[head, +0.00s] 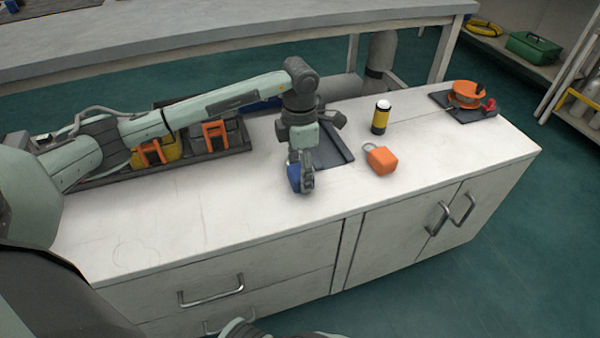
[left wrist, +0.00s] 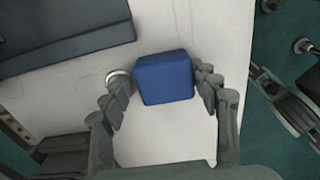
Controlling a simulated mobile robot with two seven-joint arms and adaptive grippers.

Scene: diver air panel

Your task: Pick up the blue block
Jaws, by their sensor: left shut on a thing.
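The blue block (left wrist: 164,78) shows between the fingers of my left gripper in the left wrist view. In the head view the blue block (head: 293,177) is partly hidden behind the gripper, over the white counter top near its front edge. My left gripper (head: 303,184) points down and is shut on the block; its fingers also show in the left wrist view (left wrist: 162,95). I cannot tell whether the block touches the counter. My right gripper is not clearly in view.
An orange padlock (head: 381,160) and a yellow and black cylinder (head: 380,118) stand right of the gripper. A dark tray (head: 334,150) lies just behind it. An orange reel (head: 465,95) sits at the far right. The counter's front left is clear.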

